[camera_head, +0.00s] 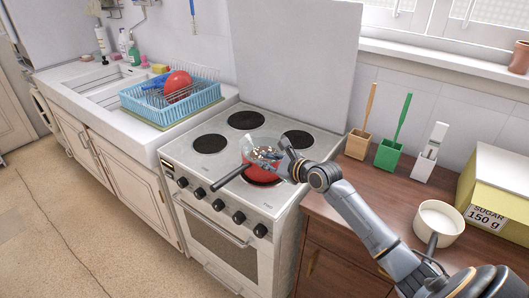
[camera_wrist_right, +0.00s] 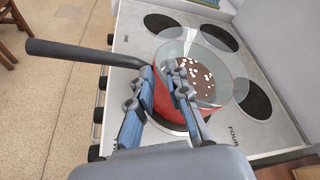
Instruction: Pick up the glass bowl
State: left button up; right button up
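The clear glass bowl (camera_head: 256,140) sits in or on a red pot (camera_head: 262,174) with a long black handle, on the front right of the stove. In the right wrist view the glass bowl (camera_wrist_right: 203,41) rises above the red pot (camera_wrist_right: 171,101), and dark contents with white bits show through it. My right gripper (camera_head: 279,153) is at the bowl's rim. In the right wrist view its fingers (camera_wrist_right: 159,72) are apart, one outside the rim and one over the bowl; contact cannot be told. My left gripper is not in view.
The stove (camera_head: 190,153) has bare dark burners behind and left of the pot. A blue dish rack (camera_head: 165,106) stands by the sink. The wooden counter at right holds brush holders, a white saucepan (camera_head: 440,220) and a sugar box (camera_head: 495,195).

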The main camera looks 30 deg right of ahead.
jog(key=x, duration=0.5)
grip_shut()
